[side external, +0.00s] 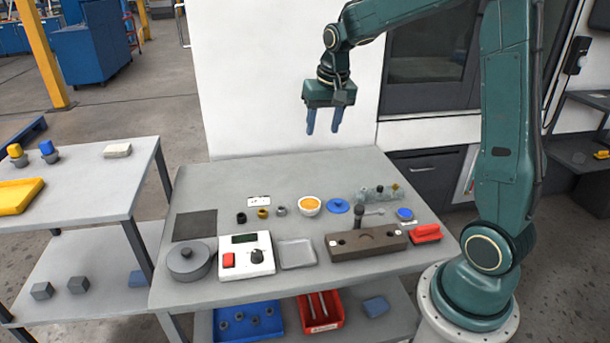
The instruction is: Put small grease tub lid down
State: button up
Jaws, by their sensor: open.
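My gripper (324,130) hangs open and empty, high above the back of the grey table, its two blue fingers pointing down. A blue round lid with a small knob (338,206) lies on the table. Just left of it stands a small white tub (309,206), uncovered, with orange-yellow grease showing inside. The lid and the tub sit apart. Another, smaller blue round piece (405,214) lies farther right; I cannot tell what it is.
The grey table (262,172) holds a dark brown block fixture (367,243), a red item (426,233), a white control box (246,255), a grey lidded pot (191,263), a shallow grey tray (297,254), small rings (263,213) and clear parts (376,193). The table's back strip is clear.

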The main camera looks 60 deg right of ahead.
jog(key=s+a+r+n+t, duration=0.1)
jog(key=s+a+r+n, duration=0.15)
jog(key=s+a, duration=0.25)
jog(key=s+a+r+n+t, duration=0.1)
jog(key=s+a+r+n, duration=0.1)
jog(key=s+a+r, duration=0.3)
jog(key=s+a+f+n, duration=0.1)
jog(key=s+a, duration=0.2)
jog(key=s, duration=0.3)
jog(key=s+a+f+n+t, duration=0.1)
jog(key=s+a+n, duration=0.1)
jog(key=s, duration=0.4)
jog(key=shift+a+y, duration=0.4)
